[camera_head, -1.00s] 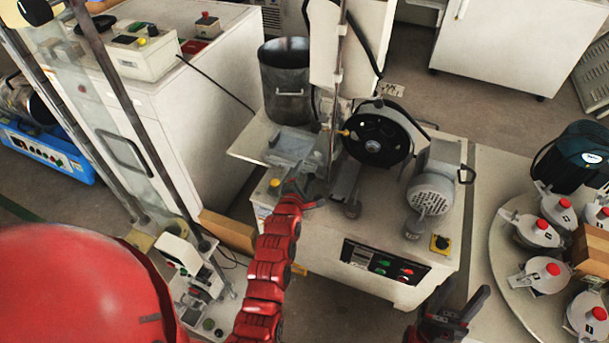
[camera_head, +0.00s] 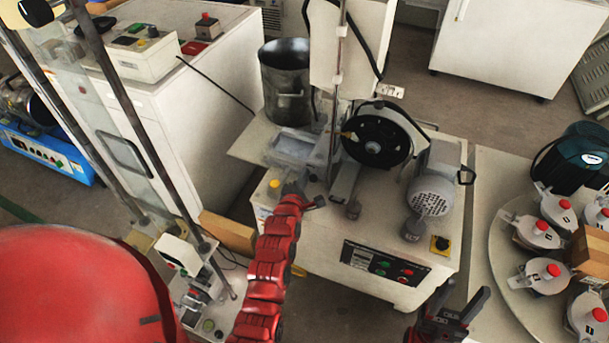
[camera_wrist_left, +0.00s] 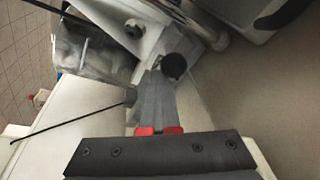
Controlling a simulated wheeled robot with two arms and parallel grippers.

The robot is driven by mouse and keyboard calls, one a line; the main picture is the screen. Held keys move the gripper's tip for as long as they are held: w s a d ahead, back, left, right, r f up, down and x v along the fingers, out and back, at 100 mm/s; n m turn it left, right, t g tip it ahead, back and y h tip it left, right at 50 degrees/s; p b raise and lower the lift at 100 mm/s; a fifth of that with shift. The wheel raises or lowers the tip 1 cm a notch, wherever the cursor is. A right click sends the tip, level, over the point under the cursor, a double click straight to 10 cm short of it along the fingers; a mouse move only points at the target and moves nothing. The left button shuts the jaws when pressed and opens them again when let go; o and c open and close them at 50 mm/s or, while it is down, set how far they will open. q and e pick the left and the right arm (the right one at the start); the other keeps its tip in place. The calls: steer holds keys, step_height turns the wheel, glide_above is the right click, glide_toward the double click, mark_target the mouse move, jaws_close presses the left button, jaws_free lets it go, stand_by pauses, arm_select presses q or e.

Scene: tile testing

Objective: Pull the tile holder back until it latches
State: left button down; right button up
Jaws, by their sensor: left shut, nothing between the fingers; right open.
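The tile holder (camera_head: 291,147) appears to be the pale grey tray-like part on the cutting machine's top, left of the black wheel (camera_head: 379,139); its outline is blurred. My left gripper (camera_head: 314,199) is shut and empty, in front of the holder near the machine's front edge. In the left wrist view its closed grey fingers (camera_wrist_left: 158,100) point at a round black knob (camera_wrist_left: 174,66); I cannot tell whether they touch it. Whether the holder is latched cannot be seen. My right gripper (camera_head: 458,300) is open and empty at the bottom, right of the machine.
A metal pot (camera_head: 286,90) stands behind the holder and a grey motor (camera_head: 431,193) is on the right of the machine. The machine's front panel (camera_head: 384,264) has several buttons. A round table (camera_head: 505,265) with several red-capped jars stands at the right.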

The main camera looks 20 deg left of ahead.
arm_select(q)
steer(key=c, duration=1.6)
jaws_free()
steer(key=c, duration=0.6)
jaws_free()
steer(key=shift+s, duration=0.1)
steer(key=p+v, duration=0.2)
steer(key=v, duration=1.4)
steer(key=shift+s+r, duration=0.1)
steer(key=shift+s, duration=0.05)
steer(key=shift+s+r, duration=0.2)
steer(key=shift+s, duration=0.25)
